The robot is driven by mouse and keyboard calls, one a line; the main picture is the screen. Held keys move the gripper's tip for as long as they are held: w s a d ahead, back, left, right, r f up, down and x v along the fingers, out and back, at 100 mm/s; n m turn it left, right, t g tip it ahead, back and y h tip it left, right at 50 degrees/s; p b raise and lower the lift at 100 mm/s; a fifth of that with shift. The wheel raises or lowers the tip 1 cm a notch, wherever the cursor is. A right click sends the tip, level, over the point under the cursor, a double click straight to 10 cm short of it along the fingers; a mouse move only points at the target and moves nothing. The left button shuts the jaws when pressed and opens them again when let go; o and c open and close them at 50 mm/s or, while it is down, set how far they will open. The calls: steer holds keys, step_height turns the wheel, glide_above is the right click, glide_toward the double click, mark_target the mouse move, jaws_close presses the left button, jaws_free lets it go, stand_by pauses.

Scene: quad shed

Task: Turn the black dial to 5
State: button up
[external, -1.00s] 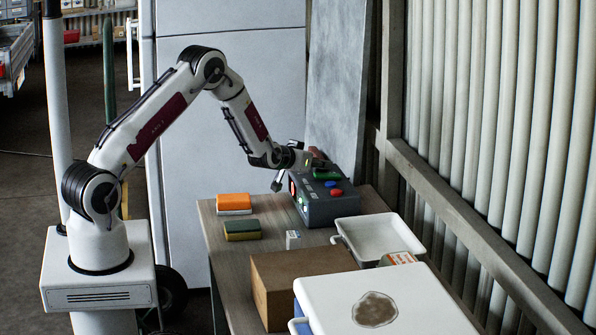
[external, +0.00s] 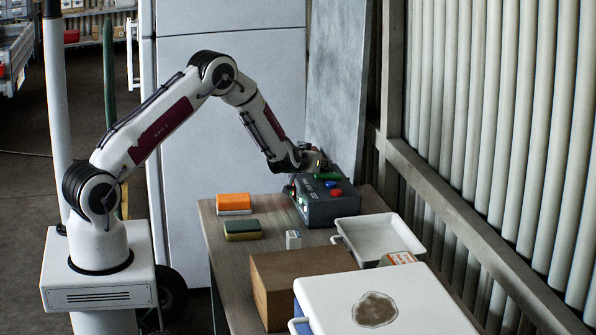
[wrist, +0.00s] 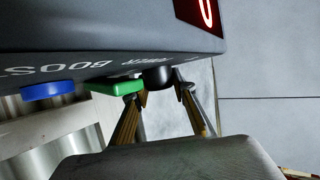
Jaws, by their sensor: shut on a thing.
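The black dial (wrist: 158,77) sits on the face of the grey control box (wrist: 100,40). In the wrist view my gripper (wrist: 163,93) has one finger on each side of the dial and is shut on it. The dial's pointer and scale cannot be made out. A red lit display (wrist: 202,14) on the box is cut off by the frame edge, and its digit cannot be read for sure. In the external view the control box (external: 325,209) stands at the table's back, and my gripper (external: 318,165) is at its far end. The dial is hidden there.
A green control (wrist: 118,87) is close beside my gripper, with a blue button (wrist: 48,91) farther left. A red button (external: 336,193) is also on the box. Sponges (external: 242,229), a white tray (external: 366,224) and a brown box (external: 290,280) are on the table (external: 225,260).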

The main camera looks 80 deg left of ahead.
steer(key=shift+a+r+n+g+y, duration=0.1)
steer(key=shift+r+n+g+y, duration=0.1)
steer(key=shift+n+g+y, duration=0.3)
stand_by(0.3)
steer(key=o, duration=1)
steer(key=shift+o, duration=0.5)
steer(key=shift+f, duration=0.1)
steer(key=shift+d, duration=0.2)
steer(key=shift+v, duration=5.9)
